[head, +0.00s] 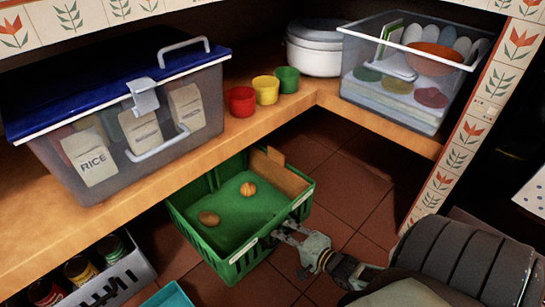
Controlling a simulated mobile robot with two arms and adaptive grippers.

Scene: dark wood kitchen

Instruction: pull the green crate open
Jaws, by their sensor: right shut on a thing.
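The green crate (222,262) sits low under the wooden shelf, in the middle of the head view. Its inside shows, with two small brown roundish items (248,189) on its green floor and a brown cardboard-like piece along its far right side. My right gripper (284,232) comes in from the lower right and is shut on the crate's near right rim. My left gripper is not in view.
On the shelf (240,135) stand a clear bin with a blue lid (120,60), red, yellow and green cups (265,90), a white pot (315,48) and a clear dish bin (405,100). Tiled floor (350,185) is clear right of the crate.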

